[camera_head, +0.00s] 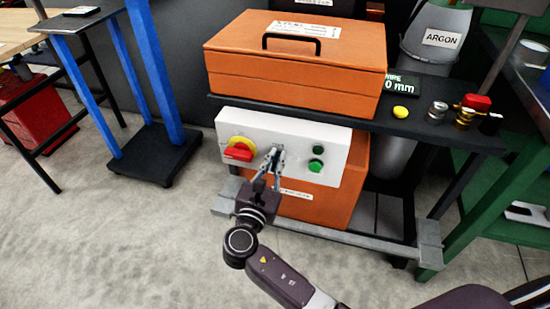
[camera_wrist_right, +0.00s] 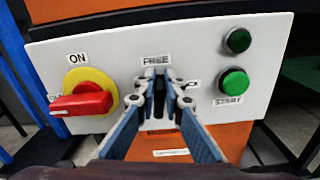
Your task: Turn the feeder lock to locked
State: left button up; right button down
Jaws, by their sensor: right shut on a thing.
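The white control panel (camera_head: 330,140) on the front of the stand carries the feeder lock, a small dark knob (camera_wrist_right: 158,97). A FREE label (camera_wrist_right: 156,61) is above the knob, and a second label to its right is partly hidden, with only its end showing. My right gripper (camera_head: 274,156) is at the panel, its fingers shut on the knob from both sides, as the right wrist view (camera_wrist_right: 160,88) also shows. The knob looks roughly upright, toward FREE, but the fingers hide much of it. My left gripper is out of view.
A red switch (camera_wrist_right: 82,103) on a yellow plate is close left of the knob. A green START button (camera_wrist_right: 234,82) and a dark green one (camera_wrist_right: 238,41) are to the right. An orange toolbox (camera_head: 295,75) stands on the shelf above.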

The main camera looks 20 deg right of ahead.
jog(key=shift+s+d+m, duration=0.1)
jog(key=shift+m, duration=0.8)
jog(key=shift+s+d+f+m, duration=0.1)
jog(key=shift+d+f+m, duration=0.05)
jog(key=shift+m, duration=0.85)
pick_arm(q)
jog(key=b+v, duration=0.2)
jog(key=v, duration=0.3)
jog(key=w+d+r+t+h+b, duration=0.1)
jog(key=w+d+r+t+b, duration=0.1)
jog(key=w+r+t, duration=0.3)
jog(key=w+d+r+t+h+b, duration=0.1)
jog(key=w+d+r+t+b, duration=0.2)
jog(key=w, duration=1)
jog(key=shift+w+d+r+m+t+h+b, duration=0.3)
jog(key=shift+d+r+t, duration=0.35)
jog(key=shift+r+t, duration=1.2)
pick_arm(e)
jog(key=shift+s+d+f+m, duration=0.15)
jog(key=shift+f+m, duration=0.15)
jog(key=shift+m, duration=1.8)
jog(key=shift+s+d+f+m, duration=0.1)
jog(key=shift+f+m, duration=0.2)
jog(key=shift+m, duration=1.8)
jog(key=shift+s+d+f+m, duration=0.15)
jog(key=shift+f+m, duration=0.15)
jog(key=shift+m, duration=1.8)
